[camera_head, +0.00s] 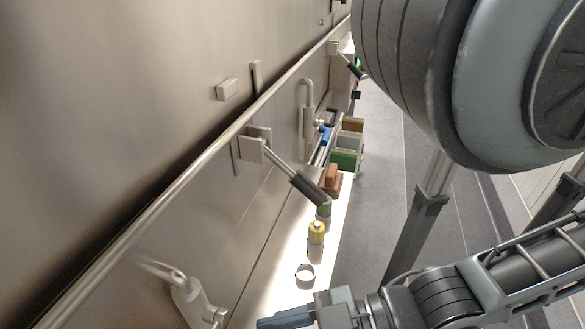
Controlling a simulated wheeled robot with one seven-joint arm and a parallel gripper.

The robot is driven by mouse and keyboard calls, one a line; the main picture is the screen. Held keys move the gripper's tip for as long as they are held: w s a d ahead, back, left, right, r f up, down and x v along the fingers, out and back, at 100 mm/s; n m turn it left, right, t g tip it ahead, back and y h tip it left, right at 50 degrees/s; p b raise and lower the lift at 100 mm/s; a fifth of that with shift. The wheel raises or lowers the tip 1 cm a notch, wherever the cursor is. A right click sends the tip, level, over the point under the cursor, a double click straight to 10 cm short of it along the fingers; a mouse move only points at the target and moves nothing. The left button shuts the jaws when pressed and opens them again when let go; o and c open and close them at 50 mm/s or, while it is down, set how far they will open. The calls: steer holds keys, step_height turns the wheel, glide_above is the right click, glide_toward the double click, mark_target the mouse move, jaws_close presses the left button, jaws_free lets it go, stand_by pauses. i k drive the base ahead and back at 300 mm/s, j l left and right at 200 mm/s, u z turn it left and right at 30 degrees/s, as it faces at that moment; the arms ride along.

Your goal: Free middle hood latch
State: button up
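A latch with a pale bracket, a metal rod and a dark cylindrical grip (310,188) is mounted at the rail near the picture's middle. Its rod slants down to the right from the bracket (254,147). A similar latch (350,67) is farther along the rail at the top, partly behind my arm. I cannot tell for certain which is the middle one. My gripper (290,318) is at the bottom edge, well below and apart from the nearer latch. Its blue-grey finger points left; the rest is cut off, so its opening is unclear.
A metal hood wall with a long rail (190,190) fills the left. Curved handles (307,105) (185,290) stick out below the rail. A bright ledge holds a white ring (305,276), a yellow-topped jar (316,232), brown blocks (331,178) and a green bin (344,159). Grey floor is right of the ledge.

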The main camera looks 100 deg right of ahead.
mark_target(298, 179)
steer(key=k+l+z, duration=0.25)
steer(key=k+l, duration=0.45)
steer(key=k, duration=0.05)
